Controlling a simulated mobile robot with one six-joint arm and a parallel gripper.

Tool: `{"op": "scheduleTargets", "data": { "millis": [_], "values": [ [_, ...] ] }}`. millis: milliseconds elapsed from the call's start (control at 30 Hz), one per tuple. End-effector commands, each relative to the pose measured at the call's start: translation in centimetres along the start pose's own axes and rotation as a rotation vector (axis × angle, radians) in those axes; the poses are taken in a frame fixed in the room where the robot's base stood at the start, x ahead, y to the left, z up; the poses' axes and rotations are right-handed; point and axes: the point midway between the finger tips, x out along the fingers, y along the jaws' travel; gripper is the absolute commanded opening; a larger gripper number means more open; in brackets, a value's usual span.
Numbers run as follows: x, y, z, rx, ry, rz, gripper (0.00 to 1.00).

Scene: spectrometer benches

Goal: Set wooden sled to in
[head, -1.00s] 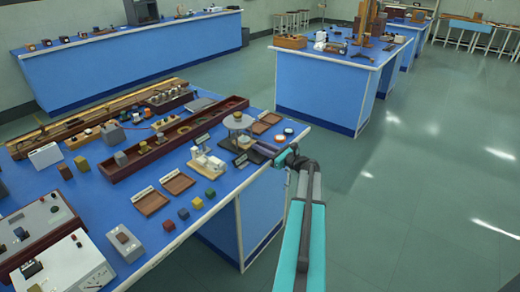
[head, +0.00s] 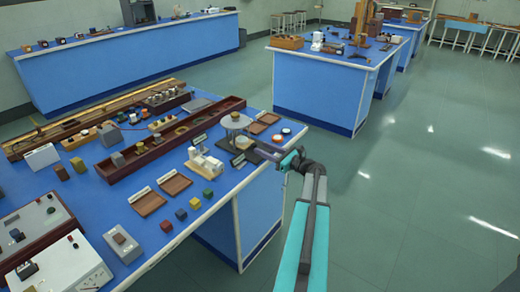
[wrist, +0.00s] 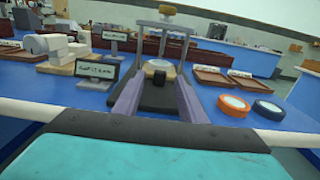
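My gripper (wrist: 160,90) is open, with its two purple fingers apart and nothing held between them. In the head view my gripper (head: 256,148) is low at the right edge of the near blue bench. Straight ahead of the fingers in the wrist view is a dark stand (wrist: 157,98) with a small tan wooden piece (wrist: 158,66) on it, perhaps the wooden sled. The fingers partly frame it; contact cannot be told. In the head view this stand carries a round pale disc (head: 237,121). Whether the sled is in or out cannot be told.
A white block device (head: 205,164) on a wooden base stands left of the stand, with a small black label (wrist: 97,70) beside it. Brown trays (head: 148,202) and coloured cubes are nearby.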

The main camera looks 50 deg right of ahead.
Motion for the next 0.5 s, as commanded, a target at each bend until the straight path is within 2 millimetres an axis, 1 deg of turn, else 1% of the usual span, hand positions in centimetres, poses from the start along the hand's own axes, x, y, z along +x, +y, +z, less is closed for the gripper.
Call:
{"op": "scheduleTargets", "data": {
  "millis": [33,100,500],
  "values": [
    [-1.0,0.0,-0.1,0.0,0.0,-0.003,0.38],
    [-2.2,0.0,-0.1,0.0,0.0,-0.003,0.38],
    [-8.4,0.0,-0.1,0.0,0.0,-0.002,0.38]
  ]
}}
